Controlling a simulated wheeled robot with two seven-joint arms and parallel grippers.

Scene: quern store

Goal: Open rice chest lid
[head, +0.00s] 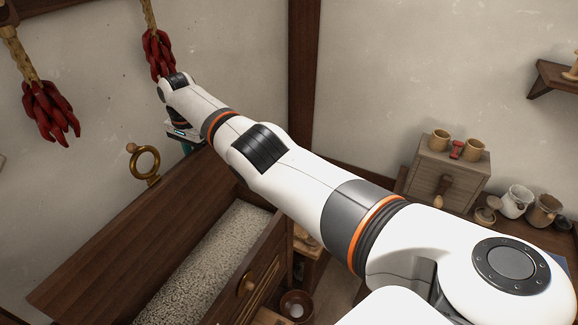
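The rice chest (268,262) is a dark wooden box at the lower left, and pale grains of rice (215,262) show inside it. Its lid (110,245) appears as a broad dark panel, raised and tilted back on the wall side, so the chest is open. A brass ring (146,162) stands at the panel's upper edge. My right arm reaches from the lower right across the chest. My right gripper (186,134) is at its far end, near the wall, above and right of the ring; its fingers are mostly hidden. My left gripper is out of view.
Red chili bunches (50,112) (158,55) hang on the wall, the second right by my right wrist. A small drawer cabinet (446,172) with cups, and several mugs (516,201), stand at the right. A bowl (296,305) sits beside the chest.

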